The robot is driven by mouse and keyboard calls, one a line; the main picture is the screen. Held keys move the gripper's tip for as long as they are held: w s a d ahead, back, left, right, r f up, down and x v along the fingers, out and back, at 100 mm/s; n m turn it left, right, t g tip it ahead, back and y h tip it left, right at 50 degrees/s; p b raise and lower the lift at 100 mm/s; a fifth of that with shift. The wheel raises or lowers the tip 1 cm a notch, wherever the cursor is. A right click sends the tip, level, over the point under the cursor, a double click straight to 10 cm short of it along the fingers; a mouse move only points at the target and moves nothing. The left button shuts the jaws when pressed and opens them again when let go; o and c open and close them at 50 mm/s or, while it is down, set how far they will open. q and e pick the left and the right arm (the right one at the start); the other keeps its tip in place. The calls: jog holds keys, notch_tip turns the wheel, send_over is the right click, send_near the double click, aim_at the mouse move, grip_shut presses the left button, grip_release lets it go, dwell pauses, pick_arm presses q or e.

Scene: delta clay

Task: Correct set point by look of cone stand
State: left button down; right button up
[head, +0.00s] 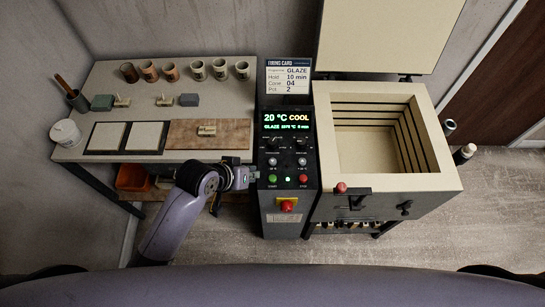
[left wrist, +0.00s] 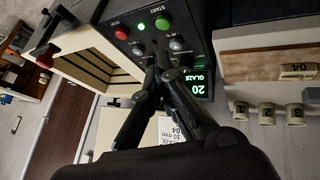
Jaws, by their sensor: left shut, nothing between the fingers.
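The dark control panel (head: 289,215) stands left of the kiln. Its display (head: 286,121) reads 20 °C COOL, with a smaller GLAZE line whose figures are hard to read. The firing card (head: 288,76) says GLAZE, hold 10 min, cone 04, pot 2. One cone stand (head: 207,130) lies on the brown board; in the left wrist view this stand (left wrist: 298,70) shows 04. Two other stands (head: 122,101) (head: 165,101) sit behind. My left gripper (head: 254,176) is shut and empty at the panel's left edge; in the wrist view its fingertips (left wrist: 160,62) are near a grey button (left wrist: 178,44). Contact is unclear.
The open kiln (head: 448,178) stands right of the panel. The green START button (head: 272,178) and red button (head: 304,178) sit below the grey buttons; a red knob (head: 287,205) is lower. Several pots (head: 197,70) line the table's back.

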pick_arm(q)
jog(key=w+d+h, duration=0.1)
jog(key=w+d, duration=0.3)
jog(key=w, duration=0.2)
jog(key=n+t, duration=0.1)
jog(key=n, duration=0.1)
send_over(270, 159)
jog(key=shift+f+h, duration=0.3)
jog(key=shift+h, duration=0.1)
jog(key=shift+s+f, duration=0.1)
jog(key=shift+f, duration=0.05)
notch_tip(270, 159, down, 6)
jog(key=b, duration=0.7)
jog(key=shift+f, duration=0.25)
jog(key=shift+f+b, duration=0.7)
jog(key=shift+f, duration=0.35)
jog(key=shift+f, duration=0.1)
